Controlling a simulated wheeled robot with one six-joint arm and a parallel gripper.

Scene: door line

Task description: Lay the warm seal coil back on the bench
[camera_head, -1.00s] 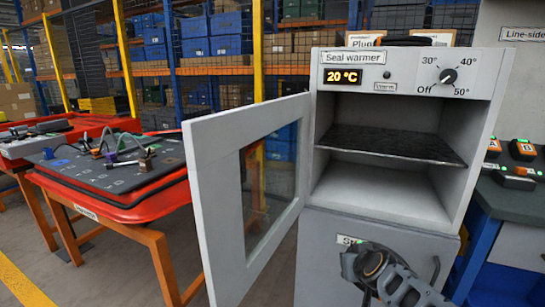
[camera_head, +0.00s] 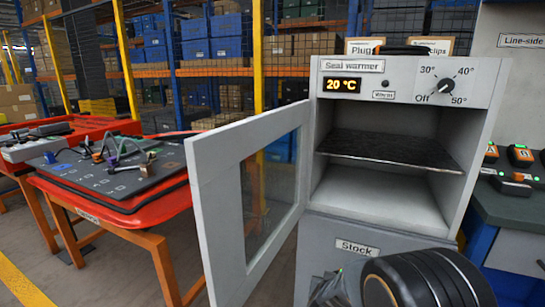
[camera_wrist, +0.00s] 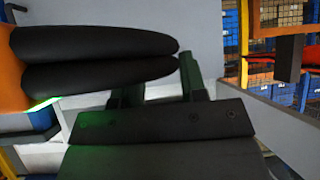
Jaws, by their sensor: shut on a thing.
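The seal coil (camera_wrist: 95,50) shows in the wrist view as two thick black loops lying side by side, with their rounded ends near my fingers. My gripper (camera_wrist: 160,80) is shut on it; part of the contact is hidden. In the head view a dark, ringed shape fills the bottom right, and I cannot tell there which part is coil and which is my arm. The grey-topped bench (camera_head: 520,207) is at the right edge. The seal warmer (camera_head: 335,125) stands open, with a bare shelf (camera_head: 390,147) and an empty lower space; its display reads 20 °C.
The warmer's open white door (camera_head: 215,215) reaches out to the left. Lit handheld devices (camera_head: 519,155) stand on the right bench. A red table (camera_head: 115,215) with a grey board and wiring is at left. A black item with orange (camera_head: 402,50) lies on the warmer.

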